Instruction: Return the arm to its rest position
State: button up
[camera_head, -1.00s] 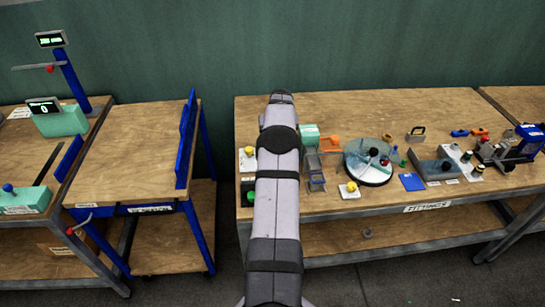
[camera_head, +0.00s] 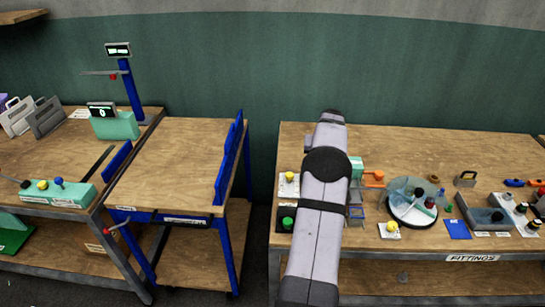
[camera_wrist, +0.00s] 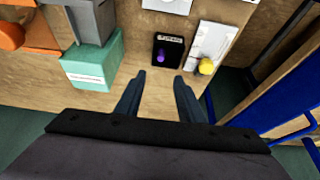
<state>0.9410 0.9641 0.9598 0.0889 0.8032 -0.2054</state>
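My arm (camera_head: 318,220) rises up the middle of the head view, in front of the left part of the fittings table (camera_head: 390,145). My gripper's fingers are hidden there behind the arm. In the wrist view my gripper (camera_wrist: 158,88) shows two dark fingers spread apart, with nothing between them. Beyond the fingertips lie a bare table edge, a black box with a purple knob (camera_wrist: 162,56) and a white plate with a yellow knob (camera_wrist: 206,66). I cannot see any contact.
A teal block (camera_wrist: 95,65) and an orange part (camera_wrist: 12,36) lie left in the wrist view. In the head view, a round clear-topped device (camera_head: 412,203) stands right of my arm. A blue-framed cart (camera_head: 185,160) stands left, its top bare. A gap separates cart and table.

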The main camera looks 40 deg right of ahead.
jog(key=w+a+r+n+g+y, duration=0.1)
jog(key=a+r+n, duration=0.1)
jog(key=a, duration=1.3)
jog(key=w+a+r+n+y, duration=0.1)
jog(key=w+a+n+y, duration=0.1)
jog(key=a, duration=1.4)
jog(key=s+a+f+n+g, duration=0.2)
jog(key=s+a+n, duration=0.3)
jog(key=s+a, duration=1.6)
jog(key=shift+s+a+f, duration=0.2)
jog(key=shift+a, duration=0.05)
jog(key=shift+c, duration=0.5)
